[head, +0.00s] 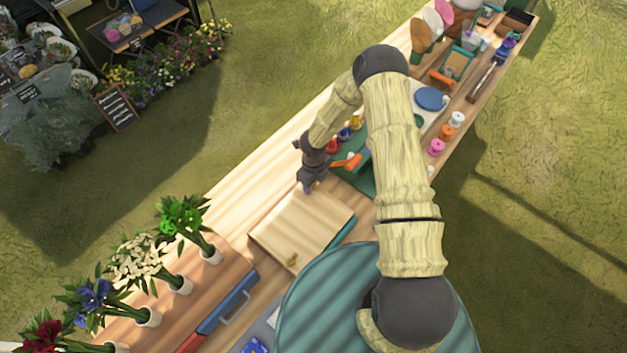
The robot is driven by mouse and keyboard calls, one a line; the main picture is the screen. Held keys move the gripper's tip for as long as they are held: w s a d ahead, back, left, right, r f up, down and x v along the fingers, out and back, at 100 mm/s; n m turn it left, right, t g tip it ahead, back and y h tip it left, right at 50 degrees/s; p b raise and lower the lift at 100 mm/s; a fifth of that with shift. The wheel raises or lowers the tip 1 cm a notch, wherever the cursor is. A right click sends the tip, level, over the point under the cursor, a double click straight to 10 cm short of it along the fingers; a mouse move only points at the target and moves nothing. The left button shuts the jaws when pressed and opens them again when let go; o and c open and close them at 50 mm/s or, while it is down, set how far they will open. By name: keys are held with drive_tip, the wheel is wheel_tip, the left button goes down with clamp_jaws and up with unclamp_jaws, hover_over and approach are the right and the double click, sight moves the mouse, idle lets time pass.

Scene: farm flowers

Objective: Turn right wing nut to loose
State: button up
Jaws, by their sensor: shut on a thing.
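A flat pale wooden press board (290,228) lies on the long table, with a teal edge showing along its right side. A small brass-coloured wing nut (292,260) sits near the board's lower edge. My gripper (309,187) points down at the board's upper edge, at the far end from that nut. It is shut on the other wing nut, which is mostly hidden by the fingers. How far that nut is turned cannot be seen.
Potted flowers (183,220) stand on a board at the lower left. An orange-handled tool (346,162) lies close right of my gripper. Spools (437,147) and more tools line the table's far end. Bare tabletop (245,190) lies left of the press.

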idle(0.4)
drive_tip(key=o, duration=1)
wheel_tip(320, 180, up, 17)
drive_tip(key=b, duration=0.3)
drive_tip(key=shift+r, duration=0.2)
